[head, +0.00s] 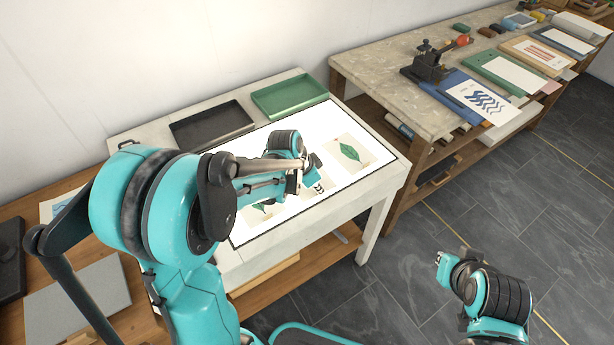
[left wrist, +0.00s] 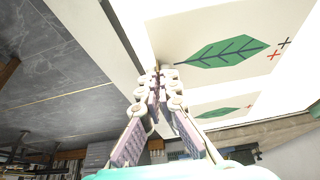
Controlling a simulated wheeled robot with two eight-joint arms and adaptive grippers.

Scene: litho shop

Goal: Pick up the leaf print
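Leaf prints, each a green leaf on a cream sheet, lie on the glowing light table (head: 352,182). One leaf print (head: 350,152) is at the right; another (head: 262,210) is partly hidden under my left arm. In the left wrist view a large leaf print (left wrist: 222,52) with red and black crosses is close, and a second leaf print (left wrist: 215,113) lies farther off. My left gripper (head: 318,188) is low over the table; in the wrist view its fingertips (left wrist: 156,82) are together beside the near print's edge. Contact cannot be told. My right gripper (head: 445,258) hangs over the floor.
A dark tray (head: 212,125) and a green tray (head: 290,95) sit along the light table's back. A workbench (head: 385,85) with boards and tools stands at the right. Bare floor lies in front of the table.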

